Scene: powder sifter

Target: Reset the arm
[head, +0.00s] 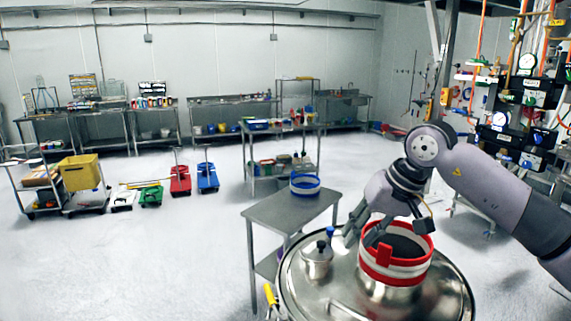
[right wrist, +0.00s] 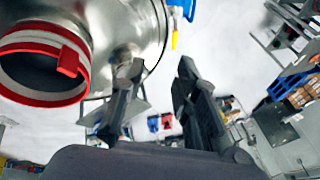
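My right arm comes in from the right in the head view and bends down over the steel sifter vessel (head: 330,301). My right gripper (head: 357,238) is beside the left side of the red and white ring (head: 381,271) on the vessel's round opening. In the right wrist view the gripper (right wrist: 158,68) has its two fingers apart with nothing between them. The ring (right wrist: 70,62) is to the left of the fingers there. I cannot tell whether a finger touches the ring. My left gripper is in neither view.
A small steel table (head: 280,212) with a blue and white ring (head: 305,185) stands behind the vessel. A lidded port (head: 317,258) rises from the vessel's top. A pipe and gauge rack (head: 520,95) stands at right.

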